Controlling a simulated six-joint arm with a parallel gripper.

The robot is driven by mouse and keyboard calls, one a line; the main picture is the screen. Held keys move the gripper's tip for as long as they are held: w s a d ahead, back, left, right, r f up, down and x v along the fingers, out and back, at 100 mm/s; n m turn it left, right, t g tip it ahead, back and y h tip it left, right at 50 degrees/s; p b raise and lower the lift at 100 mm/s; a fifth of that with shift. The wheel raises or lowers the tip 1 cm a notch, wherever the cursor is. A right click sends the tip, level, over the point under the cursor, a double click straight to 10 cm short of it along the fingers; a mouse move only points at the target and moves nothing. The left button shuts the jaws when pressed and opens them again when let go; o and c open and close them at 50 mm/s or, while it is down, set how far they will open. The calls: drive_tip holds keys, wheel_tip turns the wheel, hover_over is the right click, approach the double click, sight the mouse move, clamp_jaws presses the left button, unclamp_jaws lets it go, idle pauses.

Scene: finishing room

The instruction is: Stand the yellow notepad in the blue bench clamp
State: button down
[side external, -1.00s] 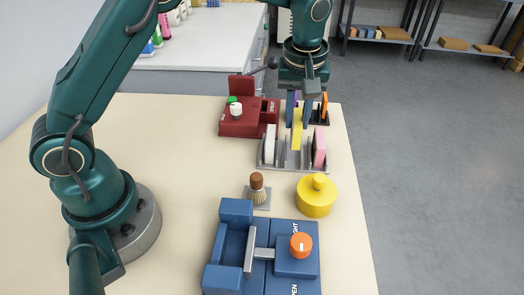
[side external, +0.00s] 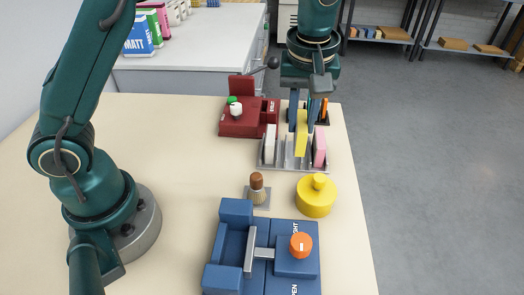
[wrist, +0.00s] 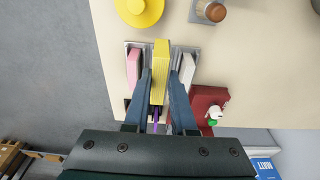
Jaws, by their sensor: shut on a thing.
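The yellow notepad (side external: 301,133) is upright between the fingers of my gripper (side external: 302,122), which is shut on it. It is over the middle of a grey slotted rack (side external: 286,164); whether its lower edge still touches the rack is hard to tell. In the wrist view the notepad (wrist: 160,70) shows between the two blue-grey fingers (wrist: 160,88). The blue bench clamp (side external: 232,250) lies at the front of the table, with a grey jaw plate (side external: 250,249) and an orange knob (side external: 301,245). A gap shows between its jaws, and it is empty.
A white pad (side external: 270,144) and a pink pad (side external: 320,148) stand in the rack on either side. A yellow round pot (side external: 316,198) and a brush (side external: 257,185) stand between rack and blue clamp. A red clamp (side external: 245,120) is behind left.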

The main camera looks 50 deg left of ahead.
drive_tip(key=s+d+f, duration=0.1)
drive_tip(key=s+d, duration=0.2)
drive_tip(key=s, duration=0.7)
drive_tip(key=s+d, duration=0.4)
drive_tip(key=s, duration=0.6)
drive_tip(key=shift+f, duration=2.7)
drive_tip(key=shift+f, duration=0.65)
drive_tip(key=c, duration=1)
unclamp_jaws()
drive_tip(key=shift+s+d+r, duration=0.15)
drive_tip(key=shift+s+r, duration=0.05)
drive_tip(key=shift+r, duration=1.65)
drive_tip(key=shift+s+d+r, duration=0.15)
drive_tip(key=shift+d+r, duration=0.05)
drive_tip(key=shift+r, duration=1.6)
drive_tip(key=shift+s+d+r, duration=0.15)
drive_tip(key=shift+s+r, duration=0.05)
drive_tip(key=shift+r, duration=1.65)
